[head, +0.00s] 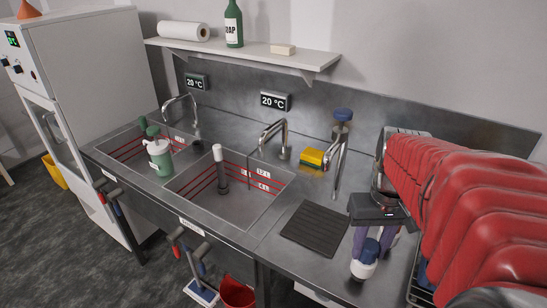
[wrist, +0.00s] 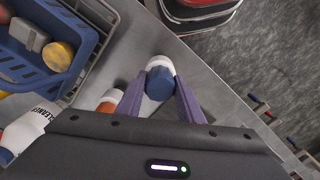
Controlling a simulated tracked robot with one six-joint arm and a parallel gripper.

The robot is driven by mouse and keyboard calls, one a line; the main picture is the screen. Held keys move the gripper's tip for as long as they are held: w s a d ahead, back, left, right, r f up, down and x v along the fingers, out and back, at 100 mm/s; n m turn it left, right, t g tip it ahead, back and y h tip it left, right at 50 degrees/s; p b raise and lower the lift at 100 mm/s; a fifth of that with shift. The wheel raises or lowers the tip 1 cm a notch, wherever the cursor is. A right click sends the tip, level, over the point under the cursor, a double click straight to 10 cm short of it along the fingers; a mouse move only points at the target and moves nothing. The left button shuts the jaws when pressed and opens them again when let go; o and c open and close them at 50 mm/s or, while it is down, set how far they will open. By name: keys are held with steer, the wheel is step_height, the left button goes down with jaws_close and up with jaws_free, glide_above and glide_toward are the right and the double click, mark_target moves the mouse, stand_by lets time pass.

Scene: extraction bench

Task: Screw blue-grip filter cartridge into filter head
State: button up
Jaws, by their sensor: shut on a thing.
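My gripper (head: 372,252) is over the counter at the right, pointing down. Its two purple fingers are shut on the blue-grip filter cartridge (head: 360,270), a white body with a blue upper part. In the wrist view the cartridge (wrist: 160,70) sits between the fingertips, its blue grip toward the camera and its white body beyond. I cannot tell whether its lower end touches the counter. A blue-topped fitting (head: 342,115) stands on a tall steel tap behind the drain mat; it may be the filter head, but I cannot tell for sure.
A black ribbed mat (head: 315,229) lies left of my gripper. A yellow sponge (head: 312,157) is by the taps. In the wrist view a blue basket (wrist: 85,49), a white cleaner bottle (wrist: 30,128) and an orange item (wrist: 109,99) lie to the left. The counter edge is close on the right.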

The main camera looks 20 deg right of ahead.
steer(key=shift+r, duration=1.75)
